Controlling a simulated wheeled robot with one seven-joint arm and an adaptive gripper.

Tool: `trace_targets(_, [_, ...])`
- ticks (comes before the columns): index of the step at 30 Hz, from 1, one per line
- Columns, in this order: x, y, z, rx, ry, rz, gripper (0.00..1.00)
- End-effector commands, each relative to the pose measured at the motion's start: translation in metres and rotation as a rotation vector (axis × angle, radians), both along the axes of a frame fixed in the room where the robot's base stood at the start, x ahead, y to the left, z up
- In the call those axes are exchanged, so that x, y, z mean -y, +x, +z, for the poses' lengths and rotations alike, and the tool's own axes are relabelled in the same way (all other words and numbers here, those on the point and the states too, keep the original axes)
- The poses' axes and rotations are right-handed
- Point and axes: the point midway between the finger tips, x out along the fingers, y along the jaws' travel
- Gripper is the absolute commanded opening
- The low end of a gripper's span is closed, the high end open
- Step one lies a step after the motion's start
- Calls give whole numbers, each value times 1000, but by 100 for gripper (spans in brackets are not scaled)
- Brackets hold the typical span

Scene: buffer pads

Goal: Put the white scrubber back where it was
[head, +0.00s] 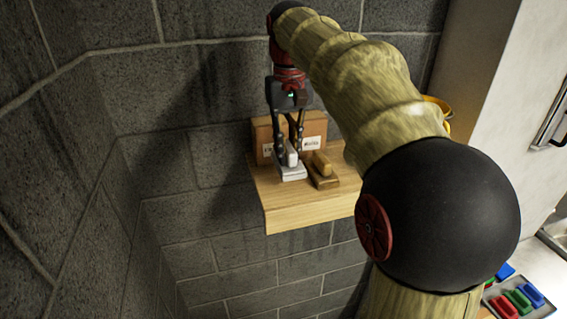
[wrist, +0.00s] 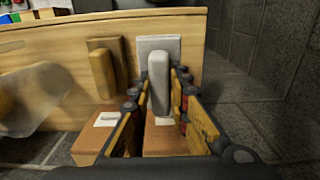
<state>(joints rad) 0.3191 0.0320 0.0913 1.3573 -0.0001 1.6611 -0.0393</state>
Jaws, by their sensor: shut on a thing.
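The white scrubber (head: 291,172) has a pale upright handle on a flat white base and is at the left part of a wooden shelf (head: 300,217). My gripper (head: 290,152) points down with its fingers shut on the handle. In the wrist view the scrubber (wrist: 158,75) stands between the two fingers (wrist: 160,95). I cannot tell whether its base touches the shelf. A brown scrubber (head: 322,170) sits just to its right on the shelf, and to its left in the wrist view (wrist: 103,75).
Brown blocks (head: 263,135) with white labels stand at the shelf's back, close behind the scrubbers. A stone wall (head: 180,95) is behind and left. My arm hides the shelf's right part. A tray (head: 547,311) with coloured scrubbers lies at lower right.

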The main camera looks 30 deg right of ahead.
Motion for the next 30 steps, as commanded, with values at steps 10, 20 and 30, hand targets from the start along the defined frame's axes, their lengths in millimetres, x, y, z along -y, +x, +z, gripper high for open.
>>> trace_targets(10, [-10,6,-33,-2,1,0,0])
trace_targets(20, [-9,7,-44,1,0,0,0])
trace_targets(30, [-9,7,-47,0,0,0,27])
